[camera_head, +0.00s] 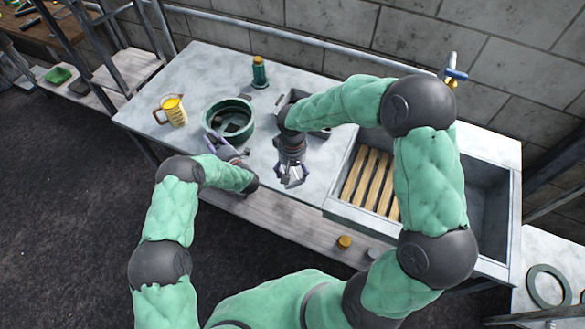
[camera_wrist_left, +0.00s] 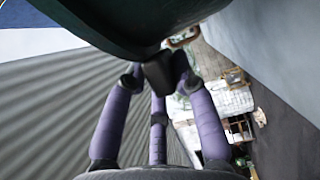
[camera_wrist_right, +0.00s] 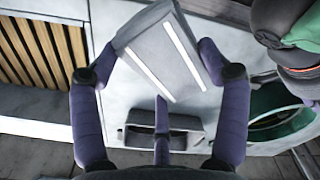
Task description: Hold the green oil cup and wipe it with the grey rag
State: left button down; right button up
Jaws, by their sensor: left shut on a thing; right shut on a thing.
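The green oil cup (camera_head: 246,107) appears to be the round, open, dark green vessel on the grey table, with dark pieces inside. Its dark green wall (camera_wrist_left: 105,25) fills the top of the left wrist view. My left gripper (camera_head: 222,146) is at its near side, shut on a small dark block (camera_wrist_left: 160,75) that looks like the cup's handle. My right gripper (camera_head: 291,178) is to the right of the cup, apart from it. It is shut on the flat grey rag (camera_wrist_right: 160,50), which has two white stripes; the rag is hard to make out in the head view.
A yellow jug (camera_head: 173,111) stands left of the cup and a green bottle with a yellow cap (camera_head: 259,73) behind it. A grey tray (camera_wrist_right: 165,122) lies partly behind my right arm. A sink (camera_head: 489,190) with wooden slats (camera_head: 366,180) is to the right.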

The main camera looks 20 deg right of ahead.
pick_arm(q)
jog(key=c, duration=0.9)
grip_release()
jog(key=shift+s, duration=0.1)
jog(key=v, duration=1.2)
